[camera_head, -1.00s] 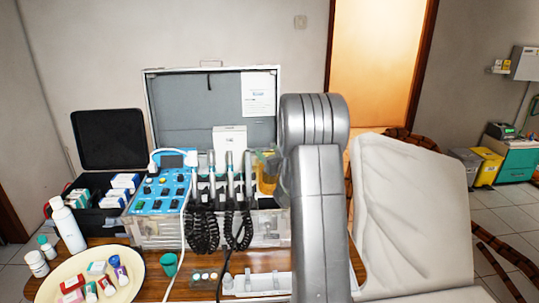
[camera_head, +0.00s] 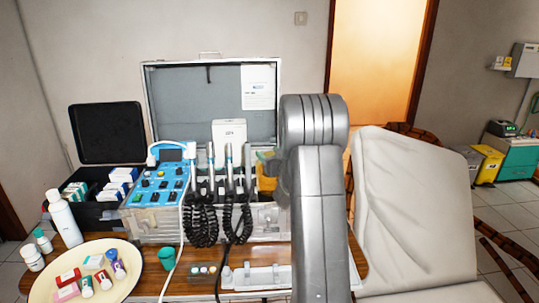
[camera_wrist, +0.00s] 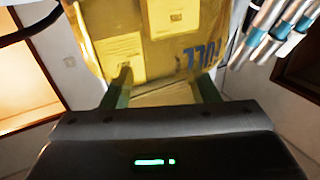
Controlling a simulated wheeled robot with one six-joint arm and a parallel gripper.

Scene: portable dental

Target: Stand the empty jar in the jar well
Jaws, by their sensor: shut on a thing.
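An amber jar (camera_head: 267,178) shows in the head view at the right end of the open equipment case (camera_head: 160,229), partly hidden by my arm. In the wrist view the amber jar (camera_wrist: 165,50) fills the top middle, with pale labels and blue, upside-down lettering that looks like "FULL". My gripper (camera_wrist: 165,92) is shut on it, with one dark green finger on each side. The jar well cannot be made out in either view.
Handpieces with coiled black cords (camera_head: 205,215) stand in the case just left of the jar. A blue control panel (camera_head: 160,187) is farther left. A cream oval tray (camera_head: 130,262) and a green cup (camera_head: 167,257) stand in front. A grey-white chair (camera_head: 410,210) is at right.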

